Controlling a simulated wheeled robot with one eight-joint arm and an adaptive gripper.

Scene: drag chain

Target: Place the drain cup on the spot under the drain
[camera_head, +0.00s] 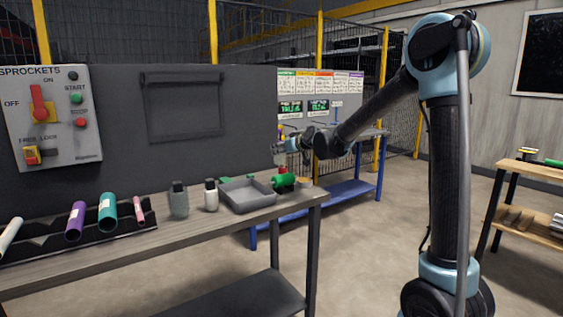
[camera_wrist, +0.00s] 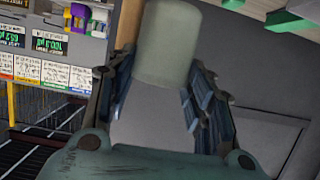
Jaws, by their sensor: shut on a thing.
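A pale grey-green cylinder (camera_wrist: 166,42), which looks like the drain cup, sits between my fingers in the wrist view. My gripper (camera_wrist: 160,95) is shut on it, with one ribbed finger along each side. In the head view my gripper (camera_head: 283,148) reaches left across the far end of the near workbench (camera_head: 150,244), above its top and in front of the dark panel. The cup is too small there to make out clearly. I cannot identify the drain or the spot under it.
Coloured tubes (camera_head: 107,212) lie in a dark rack at left. A control box (camera_head: 50,117) hangs on the panel. A blue-legged table (camera_head: 345,190) stands behind.

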